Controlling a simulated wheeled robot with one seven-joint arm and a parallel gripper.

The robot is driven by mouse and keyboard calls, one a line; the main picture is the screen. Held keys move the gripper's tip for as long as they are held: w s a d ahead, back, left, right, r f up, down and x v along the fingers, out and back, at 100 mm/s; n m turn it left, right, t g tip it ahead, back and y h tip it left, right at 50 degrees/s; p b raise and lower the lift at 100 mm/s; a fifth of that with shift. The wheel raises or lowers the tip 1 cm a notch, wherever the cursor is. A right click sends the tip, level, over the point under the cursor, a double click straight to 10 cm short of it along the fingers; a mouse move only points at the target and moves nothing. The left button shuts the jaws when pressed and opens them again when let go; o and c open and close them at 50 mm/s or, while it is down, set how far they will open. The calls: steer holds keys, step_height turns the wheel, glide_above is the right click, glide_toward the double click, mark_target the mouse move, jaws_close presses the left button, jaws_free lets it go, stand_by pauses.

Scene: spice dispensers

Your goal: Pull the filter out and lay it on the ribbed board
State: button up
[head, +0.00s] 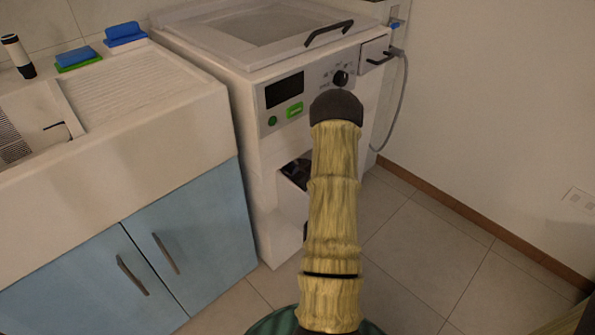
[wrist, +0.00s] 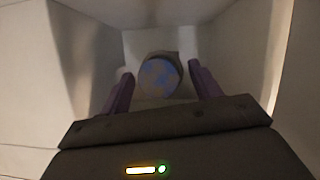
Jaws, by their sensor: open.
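The filter (wrist: 159,76) shows in the wrist view as a round cap with a mottled blue-grey face and a darker rim, inside a pale recess. My gripper (wrist: 161,72) is open, with one purple finger on each side of the cap. Its fingertips are near the cap's sides; I cannot tell whether they touch it. In the head view my arm hides the gripper and the filter. The ribbed board (head: 135,88) is the pale grooved surface beside the sink, at upper left, with bare room on it.
The white washing machine (head: 205,90) stands right of the sink cabinet (head: 190,235), with a dark opening (head: 296,172) low on its front. Pale recess walls (wrist: 85,60) flank my gripper closely. Sponges (head: 76,58) and a dark-capped bottle (head: 18,55) stand behind the sink.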

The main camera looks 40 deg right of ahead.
steer(key=c, duration=1.2)
steer(key=shift+s, duration=0.1)
steer(key=shift+c, duration=0.2)
steer(key=s+p, duration=0.1)
steer(key=s, duration=0.7)
steer(key=shift+d, duration=0.35)
stand_by(2.4)
steer(key=s+p, duration=0.1)
steer(key=s, duration=0.3)
steer(key=shift+d, duration=0.1)
stand_by(0.5)
